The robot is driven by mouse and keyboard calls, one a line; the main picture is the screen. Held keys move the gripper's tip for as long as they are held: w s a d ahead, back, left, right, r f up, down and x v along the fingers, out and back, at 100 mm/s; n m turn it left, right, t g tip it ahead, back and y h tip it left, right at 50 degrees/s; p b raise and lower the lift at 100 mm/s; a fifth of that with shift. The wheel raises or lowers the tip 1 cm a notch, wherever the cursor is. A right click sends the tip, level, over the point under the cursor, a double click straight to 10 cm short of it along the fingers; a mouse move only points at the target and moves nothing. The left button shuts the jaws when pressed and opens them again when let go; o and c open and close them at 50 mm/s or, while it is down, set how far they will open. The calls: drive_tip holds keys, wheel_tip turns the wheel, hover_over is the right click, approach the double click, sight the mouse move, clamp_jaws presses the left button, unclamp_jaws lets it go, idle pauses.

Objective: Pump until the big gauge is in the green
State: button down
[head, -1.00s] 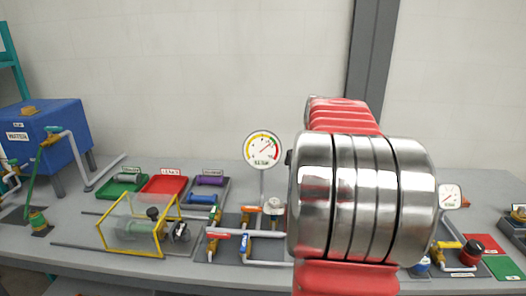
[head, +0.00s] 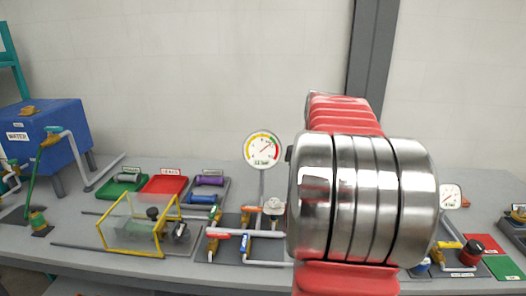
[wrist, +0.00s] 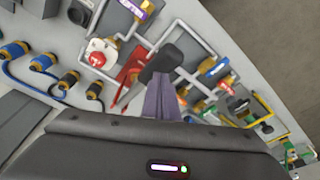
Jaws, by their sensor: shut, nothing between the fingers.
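The big gauge (head: 262,150) stands on a thin post behind the pipework in the head view. It has a white dial with a coloured rim; its needle slants across the dial, but I cannot tell surely which band it points to. My gripper (wrist: 168,62) shows in the wrist view, its fingers shut and empty above the pipework. A red lever (wrist: 131,70) lies just left of the fingertips there; I cannot tell whether they touch. I cannot clearly make out which part is the pump handle. In the head view my arm hides the gripper and the bench behind it.
A smaller gauge (head: 450,196) stands at the right. A blue water tank (head: 45,142) is at the left. A yellow-framed clear guard (head: 130,228) and a red tray (head: 164,187) are on the bench. Valves and pipes crowd the wrist view, with blue hoses (wrist: 30,78) at its left.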

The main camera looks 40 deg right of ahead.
drive_tip(key=shift+r, duration=2.3)
drive_tip(key=shift+a, duration=0.3)
drive_tip(key=w+a+n+t, duration=0.2)
drive_tip(key=a, duration=2.2)
drive_tip(key=s+a+f+n, duration=0.1)
drive_tip(key=s+a+f, duration=0.3)
drive_tip(key=a, duration=0.4)
drive_tip(key=s+a+f+t, duration=0.1)
drive_tip(key=s+a+f, duration=0.2)
drive_tip(key=a, duration=0.6)
drive_tip(key=shift+s+f+n+t+y, duration=0.3)
drive_tip(key=shift+s+f+n+y, duration=0.1)
drive_tip(key=shift+s, duration=0.6)
